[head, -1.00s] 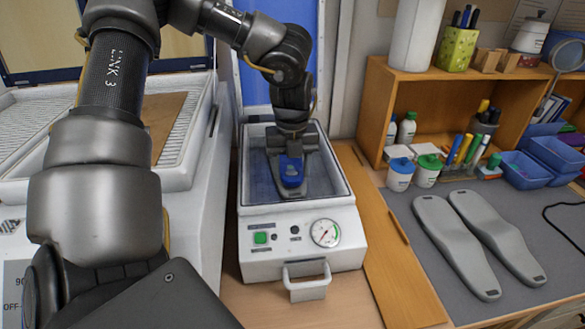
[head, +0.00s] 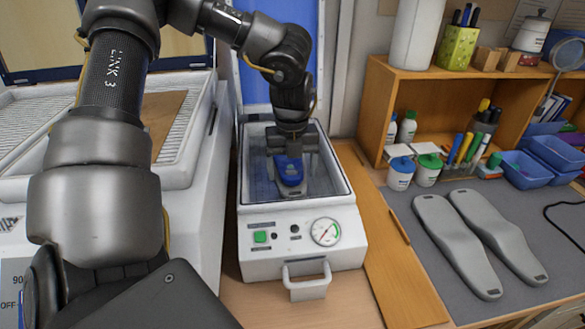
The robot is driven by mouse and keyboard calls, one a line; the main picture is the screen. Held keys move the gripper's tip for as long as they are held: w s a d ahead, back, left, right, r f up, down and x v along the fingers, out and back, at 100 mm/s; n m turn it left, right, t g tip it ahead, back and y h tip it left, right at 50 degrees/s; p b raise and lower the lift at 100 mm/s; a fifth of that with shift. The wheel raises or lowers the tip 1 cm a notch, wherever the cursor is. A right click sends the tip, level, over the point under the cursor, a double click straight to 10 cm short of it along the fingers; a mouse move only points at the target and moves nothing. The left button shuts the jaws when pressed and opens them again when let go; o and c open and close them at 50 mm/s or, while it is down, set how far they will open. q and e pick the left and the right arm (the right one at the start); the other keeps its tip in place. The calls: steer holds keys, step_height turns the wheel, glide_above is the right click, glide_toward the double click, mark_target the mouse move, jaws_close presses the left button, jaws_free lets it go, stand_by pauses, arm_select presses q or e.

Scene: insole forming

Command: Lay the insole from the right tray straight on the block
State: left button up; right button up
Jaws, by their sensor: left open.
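A blue insole-shaped piece (head: 290,172) lies inside the open press box (head: 345,200), lengthwise toward the front, with a grey rim showing around its near end. The grey part appears to be the block, but it is mostly covered. My left gripper (head: 291,150) is just above the far part of the blue piece, with its jaws open. I cannot tell whether the fingers touch it. The far end of the piece is hidden behind the gripper. My right gripper is not in view.
The press has a gauge (head: 326,232) and front handle (head: 306,283). A white heater unit (head: 205,180) holding a brown sheet (head: 166,120) stands left. Two grey soles (head: 456,245) (head: 497,235) lie on the right mat. A wooden shelf (head: 390,110) stands behind.

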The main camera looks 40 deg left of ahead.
arm_select(q)
step_height(320, 180, up, 11)
steer(key=b, duration=0.1)
stand_by(0.5)
